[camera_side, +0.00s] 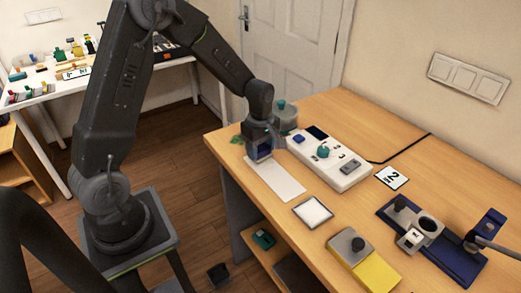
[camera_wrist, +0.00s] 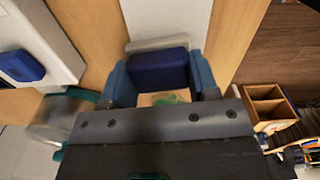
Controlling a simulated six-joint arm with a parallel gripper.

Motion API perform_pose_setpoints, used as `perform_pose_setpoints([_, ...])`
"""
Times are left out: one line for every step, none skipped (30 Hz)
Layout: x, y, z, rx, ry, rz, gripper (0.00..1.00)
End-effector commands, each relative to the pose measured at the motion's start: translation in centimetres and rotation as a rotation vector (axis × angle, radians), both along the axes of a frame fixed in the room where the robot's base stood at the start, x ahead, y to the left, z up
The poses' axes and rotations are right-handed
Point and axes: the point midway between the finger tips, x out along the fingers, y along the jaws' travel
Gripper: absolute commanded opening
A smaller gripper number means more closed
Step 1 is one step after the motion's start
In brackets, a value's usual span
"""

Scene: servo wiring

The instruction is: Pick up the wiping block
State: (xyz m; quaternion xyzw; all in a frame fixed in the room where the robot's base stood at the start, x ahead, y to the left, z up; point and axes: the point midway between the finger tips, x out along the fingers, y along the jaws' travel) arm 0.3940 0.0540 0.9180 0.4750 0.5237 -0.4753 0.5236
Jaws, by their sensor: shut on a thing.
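The wiping block (camera_wrist: 158,68) is a dark blue block with a pale grey layer along one edge. In the wrist view it sits between the two blue fingers of my gripper (camera_wrist: 160,80), which are shut on it. In the side view my gripper (camera_side: 262,150) points down at the far left end of the white strip (camera_side: 280,184) on the wooden table. The block is mostly hidden by the fingers there. I cannot tell whether its underside touches the strip.
A white control box (camera_side: 329,158) with a teal knob stands right of my gripper, and a grey-and-teal jar (camera_side: 284,117) close behind it. A white-topped square (camera_side: 313,212), a yellow-based box (camera_side: 362,262) and a dark blue fixture (camera_side: 450,247) stand nearer. Bare wood lies between them.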

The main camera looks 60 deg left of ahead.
Motion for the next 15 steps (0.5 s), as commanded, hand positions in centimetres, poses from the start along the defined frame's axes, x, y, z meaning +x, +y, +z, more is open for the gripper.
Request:
perform_pose_setpoints([0.0,0.0,0.2,0.0,-0.002,0.0,0.31])
perform_pose_setpoints([0.1,0.0,0.4,0.0,-0.003,0.0,0.31])
perform_pose_setpoints([0.1,0.0,0.6,0.0,-0.003,0.0,0.31])
perform_pose_setpoints([0.1,0.0,0.9,0.0,-0.003,0.0,0.31])
perform_pose_setpoints([0.1,0.0,1.2,0.001,-0.004,0.0,0.31])
perform_pose_setpoints([0.1,0.0,1.7,0.001,-0.005,0.0,0.31])
perform_pose_setpoints([0.1,0.0,2.1,0.001,-0.005,0.0,0.31])
perform_pose_setpoints([0.1,0.0,2.7,0.001,-0.005,0.0,0.31])
perform_pose_setpoints([0.1,0.0,3.4,0.002,-0.006,0.0,0.31])
perform_pose_setpoints([0.1,0.0,4.1,0.002,-0.007,0.0,0.31])
perform_pose_setpoints([-0.2,0.4,4.6,0.002,-0.006,0.003,0.31])
perform_pose_setpoints([-0.8,1.2,5.0,0.001,-0.003,0.007,0.31])
perform_pose_setpoints([-1.3,1.8,5.4,0.001,-0.005,0.008,0.31])
perform_pose_setpoints([-1.7,2.3,5.7,0.001,-0.005,0.008,0.31])
perform_pose_setpoints([-2.3,3.0,6.3,0.001,-0.004,0.008,0.31])
